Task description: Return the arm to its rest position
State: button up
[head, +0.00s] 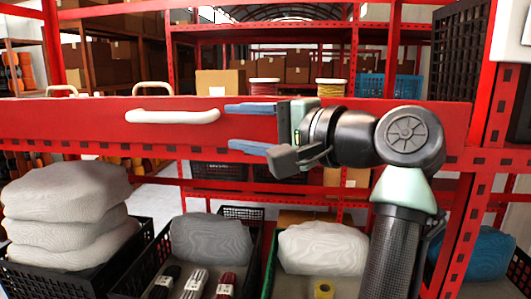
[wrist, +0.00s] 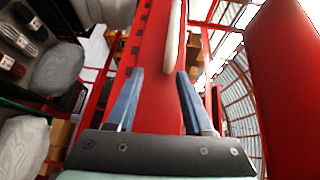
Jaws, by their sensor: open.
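My gripper (head: 250,127) is open and empty, its two blue fingers pointing left in the head view. It is in front of the red shelf beam (head: 70,125), to the right of a white handle (head: 173,117) on that beam. In the wrist view my gripper (wrist: 160,100) shows both fingers spread, with the red beam surface (wrist: 158,60) between and beyond them. The white handle (wrist: 173,45) runs beyond the fingertips there. Nothing is held. My arm reaches up from the lower right and bends left.
Below the beam stand dark crates (head: 147,262) with grey and white sacks (head: 65,212) and several small rolls. Red rack posts (head: 480,150) stand at the right. Spools (head: 264,87), cardboard boxes (head: 298,75) and a blue basket (head: 385,86) sit behind the beam.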

jog(key=s+d+n+t+h+b, duration=0.3)
jog(key=s+t+h, duration=0.3)
jog(key=s+t, duration=0.2)
jog(key=s+d+r+n+t+h+b, duration=0.1)
jog(key=s+d+n+t+h+b, duration=0.2)
jog(key=s+t+h, duration=0.4)
jog(key=s+n+t+b, duration=0.1)
jog(key=s+b, duration=0.1)
jog(key=s, duration=0.2)
jog(key=shift+s+r+t+h, duration=0.15)
jog(key=shift+t+h, duration=0.15)
